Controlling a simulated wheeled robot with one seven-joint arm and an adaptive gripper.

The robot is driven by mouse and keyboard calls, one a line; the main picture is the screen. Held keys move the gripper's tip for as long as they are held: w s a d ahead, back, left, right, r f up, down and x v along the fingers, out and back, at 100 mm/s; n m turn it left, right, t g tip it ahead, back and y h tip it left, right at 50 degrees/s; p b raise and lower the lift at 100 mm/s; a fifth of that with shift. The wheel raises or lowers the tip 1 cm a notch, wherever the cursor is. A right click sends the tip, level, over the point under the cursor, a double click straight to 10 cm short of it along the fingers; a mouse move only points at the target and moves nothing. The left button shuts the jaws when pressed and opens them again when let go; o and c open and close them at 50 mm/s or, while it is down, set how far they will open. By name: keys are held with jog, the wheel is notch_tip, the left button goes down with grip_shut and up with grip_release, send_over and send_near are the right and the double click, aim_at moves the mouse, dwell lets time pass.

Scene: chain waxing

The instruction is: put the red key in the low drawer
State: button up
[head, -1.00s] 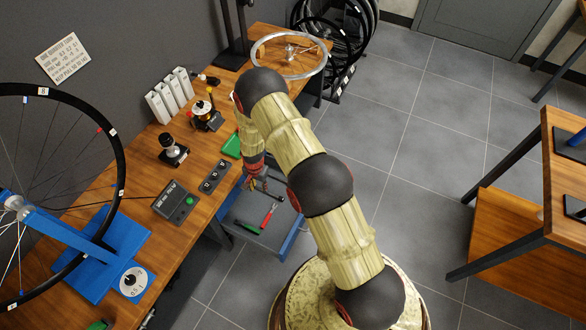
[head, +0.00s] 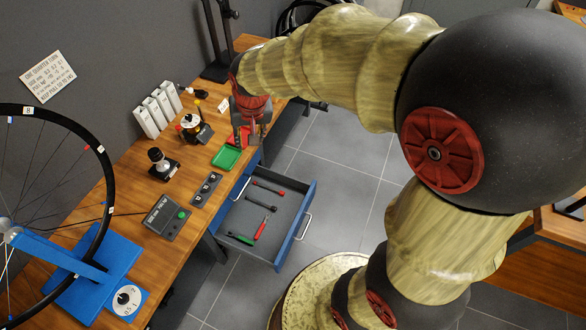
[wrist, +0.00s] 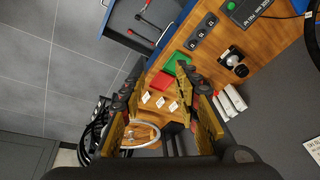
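The low drawer (head: 291,236) is pulled out below the bench top. In it lie a red-handled tool (head: 261,228), a dark tool with red at its ends (head: 268,188), a black tool (head: 261,204) and a green-handled tool (head: 241,239). I cannot tell which red piece is the red key. The drawer also shows at the top of the wrist view (wrist: 122,28). My gripper (head: 250,137) is over the bench edge by the red tray (head: 240,130), beyond the drawer. In the wrist view its fingers (wrist: 167,72) are apart, with nothing seen between them.
A green tray (head: 227,157) lies beside the red one. A black block with switches (head: 206,189), a grey box with a green button (head: 166,216), white boxes (head: 157,108) and a wheel stand (head: 85,268) occupy the bench.

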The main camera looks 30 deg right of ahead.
jog(key=s+r+n, duration=0.1)
jog(key=s+r, duration=0.2)
jog(key=s, duration=0.4)
jog(key=s+r+n+t, duration=0.1)
jog(key=s+r, duration=0.3)
jog(key=s, duration=0.3)
jog(key=s+d+r+n+t, duration=0.1)
jog(key=s+r, duration=0.2)
jog(key=s, duration=0.4)
jog(key=shift+s+r+n, duration=0.15)
jog(key=shift+s+n, duration=0.15)
jog(key=shift+n, duration=0.1)
